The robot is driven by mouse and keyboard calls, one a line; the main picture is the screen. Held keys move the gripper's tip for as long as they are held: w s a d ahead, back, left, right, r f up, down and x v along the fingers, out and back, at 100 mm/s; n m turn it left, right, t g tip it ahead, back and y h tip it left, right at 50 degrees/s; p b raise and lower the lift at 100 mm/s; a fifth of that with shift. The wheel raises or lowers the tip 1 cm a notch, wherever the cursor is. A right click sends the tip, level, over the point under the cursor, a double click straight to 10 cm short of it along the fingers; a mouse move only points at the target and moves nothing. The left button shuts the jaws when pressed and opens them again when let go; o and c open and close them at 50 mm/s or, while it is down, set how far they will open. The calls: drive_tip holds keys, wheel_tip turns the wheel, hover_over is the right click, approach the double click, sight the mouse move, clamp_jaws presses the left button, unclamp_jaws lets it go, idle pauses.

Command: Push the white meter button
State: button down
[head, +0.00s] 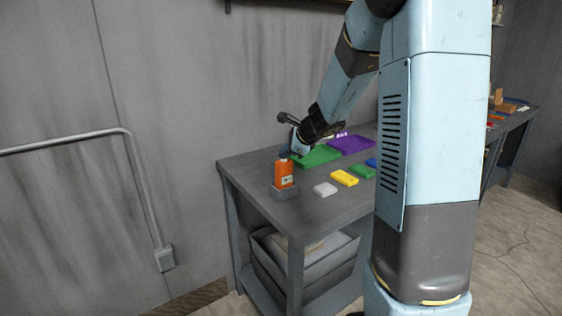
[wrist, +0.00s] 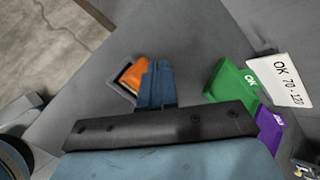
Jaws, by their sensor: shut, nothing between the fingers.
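The orange meter (head: 284,170) stands upright in a grey holder (head: 285,192) near the left front of the table. A small pale patch shows on its front, but I cannot tell whether it is the white button. My gripper (head: 285,154) is shut and empty, just above and behind the meter in the head view. In the wrist view the shut blue fingers (wrist: 158,68) cover the right part of the orange meter (wrist: 134,73). The white button cannot be made out there, and I cannot tell whether the fingertips touch the meter.
A green tray (head: 318,158) and a purple tray (head: 352,145) lie behind. White (head: 325,189), yellow (head: 344,178), green (head: 362,171) and blue (head: 371,162) blocks lie to the right. A white card (wrist: 280,80) reads "OK 70-120". A wall stands behind the table.

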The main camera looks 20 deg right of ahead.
sight(286, 161)
drive_tip(key=shift+r, duration=0.55)
drive_tip(key=shift+r, duration=0.15)
wheel_tip(286, 161, up, 6)
drive_tip(key=shift+f, duration=0.15)
idle(0.7)
